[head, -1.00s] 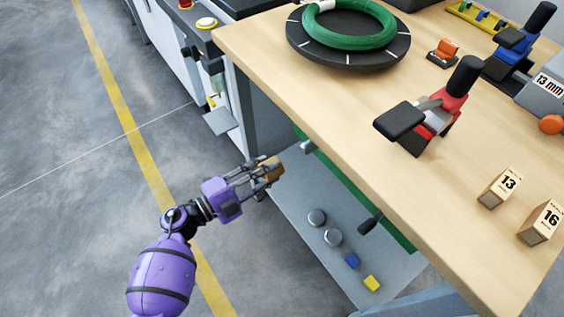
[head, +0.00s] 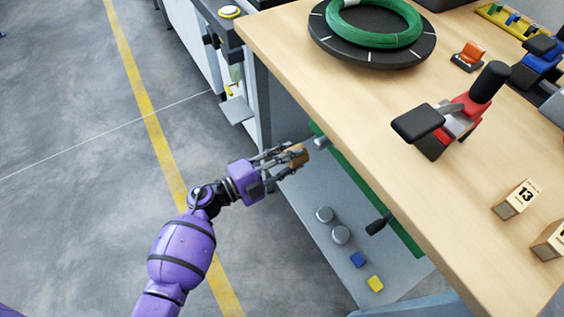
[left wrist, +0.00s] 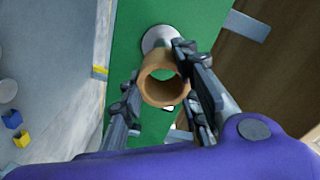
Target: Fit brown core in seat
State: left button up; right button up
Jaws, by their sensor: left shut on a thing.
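The brown core (head: 298,155) is a short hollow tube held in my left gripper (head: 288,158), beside and below the bench's front edge. In the left wrist view, the core (left wrist: 157,61) shows its round open end between the two dark fingers. A grey round fitting (head: 320,143), which looks like the seat, sticks out from the green panel (head: 347,177) under the bench top. It also shows in the left wrist view (left wrist: 155,36), just beyond the core and partly hidden by it. I cannot tell whether core and fitting touch. My right gripper is out of view.
The wooden bench top (head: 370,110) overhangs the panel. It carries a green coil on a black turntable (head: 372,55) and a red clamp tool (head: 465,108). A black-handled lever (head: 378,224) juts from the panel lower down. Open floor lies left.

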aim_at(316, 147)
pick_arm(q)
jog(key=shift+x, duration=1.2)
dwell(0.7)
jog(key=shift+p, duration=0.35)
jog(key=shift+b+x, duration=0.55)
jog(key=shift+x, duration=3.15)
jog(key=o, duration=1.2)
